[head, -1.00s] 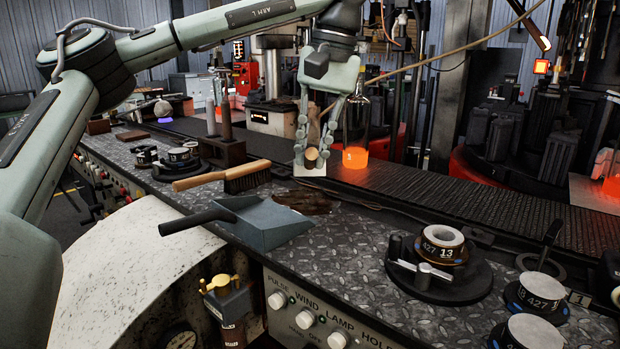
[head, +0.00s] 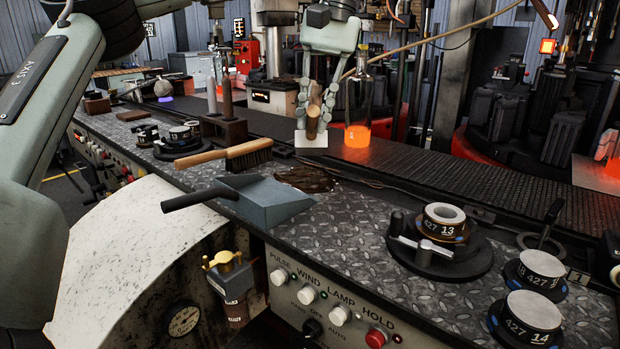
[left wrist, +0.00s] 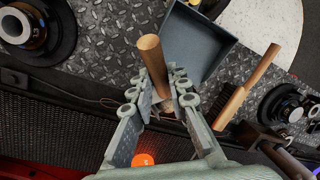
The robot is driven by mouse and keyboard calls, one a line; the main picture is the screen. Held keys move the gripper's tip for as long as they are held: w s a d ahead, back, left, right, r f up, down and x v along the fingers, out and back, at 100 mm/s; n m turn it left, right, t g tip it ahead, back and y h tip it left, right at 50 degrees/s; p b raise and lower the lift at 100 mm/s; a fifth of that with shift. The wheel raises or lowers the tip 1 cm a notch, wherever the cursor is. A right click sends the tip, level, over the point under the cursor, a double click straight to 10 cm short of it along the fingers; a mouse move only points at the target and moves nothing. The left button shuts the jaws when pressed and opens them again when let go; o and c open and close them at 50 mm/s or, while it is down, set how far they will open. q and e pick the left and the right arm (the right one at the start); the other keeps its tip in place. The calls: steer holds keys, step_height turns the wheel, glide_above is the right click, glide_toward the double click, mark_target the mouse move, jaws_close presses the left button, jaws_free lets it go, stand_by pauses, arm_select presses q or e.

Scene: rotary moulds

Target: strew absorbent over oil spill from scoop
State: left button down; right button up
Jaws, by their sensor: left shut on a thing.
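My left gripper (head: 314,112) is shut on the wooden handle of a scoop (head: 313,118). The pale, square scoop part (head: 311,139) shows just below the fingers, above the far side of the bench. In the left wrist view the round handle (left wrist: 152,62) sticks out between the two fingers (left wrist: 158,105); the scoop's contents cannot be made out. The oil spill (head: 308,179) is a dark brown patch on the tread plate, nearer than the scoop and just beyond the dustpan. I see no clear absorbent on it. My right gripper is not in view.
A blue-grey dustpan (head: 265,203) and a wooden-handled brush (head: 225,154) lie left of the spill. A bottle with a glowing orange base (head: 358,136) stands close right of the gripper, by the dark conveyor (head: 470,170). Round mould parts (head: 440,240) stand at right.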

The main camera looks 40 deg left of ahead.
arm_select(q)
steer(key=shift+w+a+r+g+h, duration=0.3)
steer(key=shift+w+r, duration=0.05)
steer(key=shift+r, duration=0.2)
steer(key=shift+w+a+r+g+h, duration=0.4)
steer(key=shift+w+a+r+g, duration=0.1)
steer(key=shift+w+r, duration=0.1)
steer(key=shift+f, duration=0.1)
stand_by(1.7)
